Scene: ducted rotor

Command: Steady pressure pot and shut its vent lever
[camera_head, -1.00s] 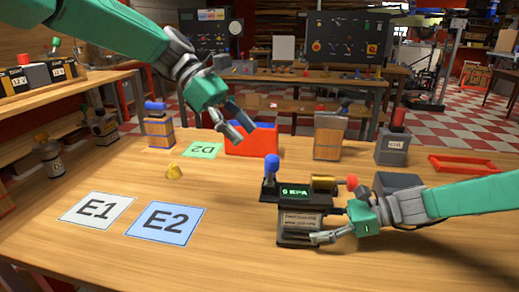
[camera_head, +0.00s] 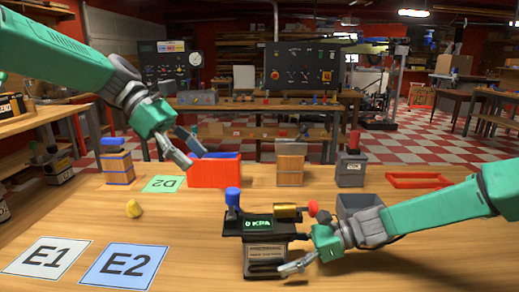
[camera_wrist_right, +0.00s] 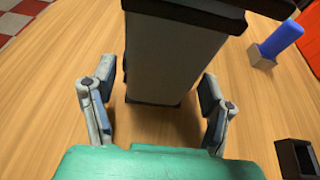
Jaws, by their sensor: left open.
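The pressure pot (camera_head: 265,251) stands upright on the table, a dark box with a lit display that seems to read 0 KPA. An upright blue-knobbed lever (camera_head: 233,198) is on its left top; a brass cylinder (camera_head: 287,212) with a red knob (camera_head: 313,208) is on its right. I cannot tell which is the vent lever. My right gripper (camera_head: 297,250) is open low at the pot's right side. In the right wrist view the pot's body (camera_wrist_right: 168,55) lies ahead between the spread fingers, with gaps visible. My left gripper (camera_head: 197,158) is open and empty, in the air by the red bin.
A red bin (camera_head: 210,174), wooden block with blue top (camera_head: 117,165), wooden box (camera_head: 290,167), grey canister (camera_head: 350,170) and red tray (camera_head: 417,180) line the back. Grey bin (camera_head: 360,205) is behind my right arm.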

